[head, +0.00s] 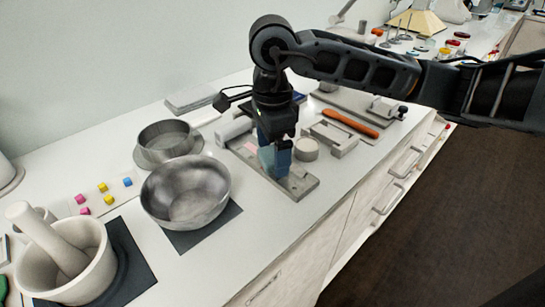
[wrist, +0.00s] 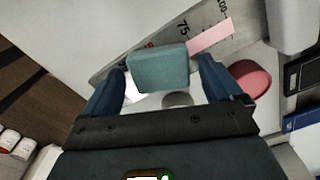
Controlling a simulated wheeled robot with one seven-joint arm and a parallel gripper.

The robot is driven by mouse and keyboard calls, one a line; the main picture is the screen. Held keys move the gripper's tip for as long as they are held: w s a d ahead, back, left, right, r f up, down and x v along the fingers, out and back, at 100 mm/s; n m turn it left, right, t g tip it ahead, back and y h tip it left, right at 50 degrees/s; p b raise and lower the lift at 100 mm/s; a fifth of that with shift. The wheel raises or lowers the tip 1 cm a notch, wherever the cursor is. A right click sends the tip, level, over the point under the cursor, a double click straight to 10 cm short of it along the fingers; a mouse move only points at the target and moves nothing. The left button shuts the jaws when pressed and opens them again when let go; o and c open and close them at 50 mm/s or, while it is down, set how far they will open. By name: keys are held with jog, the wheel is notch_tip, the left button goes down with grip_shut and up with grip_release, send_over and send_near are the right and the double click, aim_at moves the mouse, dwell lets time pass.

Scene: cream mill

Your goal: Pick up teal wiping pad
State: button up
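The teal wiping pad (wrist: 158,68) is a small rounded block in the wrist view, at or above the grey metal board (wrist: 245,25). My gripper (wrist: 160,68) is open, with one blue finger on each side of the pad and narrow gaps between fingers and pad. In the head view my gripper (head: 274,168) points down over the board (head: 300,187); the fingers largely hide the pad there. I cannot tell exactly how deep the fingertips reach beside the pad.
A pink strip (wrist: 211,37) lies right beside the pad on the board. A round pale container (head: 306,149) and a grey block-shaped fixture (head: 335,138) stand close to the right. A steel bowl (head: 186,192) stands to the left. An orange-handled tool (head: 350,124) lies behind.

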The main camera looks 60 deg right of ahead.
jog(key=c, duration=1)
jog(key=shift+c, duration=0.2)
jog(key=shift+r, duration=0.1)
jog(key=shift+r, duration=0.55)
jog(key=r, duration=0.2)
jog(key=s+r+b, duration=0.1)
jog(key=shift+d+r, duration=0.15)
jog(key=shift+d, duration=0.15)
jog(key=s+d+r+b, duration=0.1)
jog(key=s+d+r, duration=0.3)
jog(key=s, duration=0.5)
notch_tip(320, 180, up, 2)
jog(key=shift+s+d+r+b, duration=0.15)
jog(key=shift+s+r+b, duration=0.15)
jog(key=shift+b, duration=0.1)
jog(key=o, duration=0.5)
jog(key=shift+f, duration=0.1)
jog(key=c, duration=0.4)
